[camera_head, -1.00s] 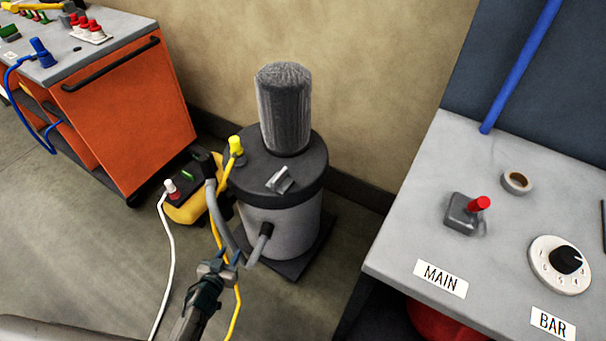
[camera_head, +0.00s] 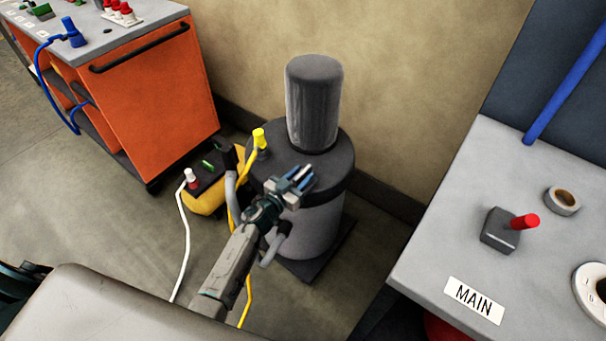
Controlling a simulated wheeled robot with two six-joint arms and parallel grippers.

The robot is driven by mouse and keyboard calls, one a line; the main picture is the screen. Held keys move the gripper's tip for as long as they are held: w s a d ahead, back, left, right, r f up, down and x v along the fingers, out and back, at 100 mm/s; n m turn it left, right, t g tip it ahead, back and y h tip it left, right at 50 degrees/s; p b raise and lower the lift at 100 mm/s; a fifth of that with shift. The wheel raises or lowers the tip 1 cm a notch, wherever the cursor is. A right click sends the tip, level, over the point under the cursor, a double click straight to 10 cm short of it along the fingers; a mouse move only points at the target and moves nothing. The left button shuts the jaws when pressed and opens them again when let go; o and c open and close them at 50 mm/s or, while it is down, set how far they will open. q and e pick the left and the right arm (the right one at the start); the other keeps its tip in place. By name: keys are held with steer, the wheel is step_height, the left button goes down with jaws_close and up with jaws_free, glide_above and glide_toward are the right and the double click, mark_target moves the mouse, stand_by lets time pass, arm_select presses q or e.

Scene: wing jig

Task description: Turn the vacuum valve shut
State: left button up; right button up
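The vacuum unit is a light grey canister (camera_head: 312,230) with a dark lid (camera_head: 335,165) and an upright ribbed grey cylinder (camera_head: 313,100) on top. My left gripper (camera_head: 302,178) reaches over the front of the lid, pointing away to the upper right. It covers the spot where a small grey metal handle showed on the lid, which is now hidden or cannot be told from the fingers. I cannot tell whether the fingers touch or hold it. My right gripper is not in view.
A yellow box (camera_head: 205,200) with plugs, a yellow cable and a white cable stands left of the canister. An orange cabinet (camera_head: 160,105) is at the upper left. A grey bench (camera_head: 440,225) at the right bears a red-handled lever (camera_head: 510,228) labelled MAIN and a tape roll (camera_head: 563,200).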

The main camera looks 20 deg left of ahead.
arm_select(q)
steer(key=shift+w+d, duration=0.15)
steer(key=shift+w, duration=0.35)
jaws_close()
steer(key=shift+r+m+h+p, duration=0.1)
steer(key=shift+m+h+p, duration=0.25)
steer(key=shift+p, duration=0.25)
steer(key=shift+g+h+p, duration=0.3)
steer(key=shift+h, duration=0.05)
steer(key=shift+r+m+g+h+p, duration=0.1)
steer(key=shift+m+g+h+p, duration=0.6)
steer(key=shift+m+h+p, duration=0.35)
steer(key=shift+w+m+g+h, duration=0.1)
steer(key=shift+m+g+h, duration=0.3)
steer(key=shift+h, duration=0.25)
steer(key=shift+f+m+g+h, duration=0.25)
steer(key=shift+m+g+h, duration=0.45)
steer(key=shift+h, duration=0.2)
steer(key=shift+m+g+h+b, duration=0.45)
steer(key=shift+m+g+h, duration=0.55)
steer(key=shift+g, duration=0.2)
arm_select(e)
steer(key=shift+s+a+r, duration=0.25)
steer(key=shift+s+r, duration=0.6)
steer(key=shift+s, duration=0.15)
arm_select(q)
steer(key=shift+m+g, duration=0.3)
steer(key=shift+g, duration=0.1)
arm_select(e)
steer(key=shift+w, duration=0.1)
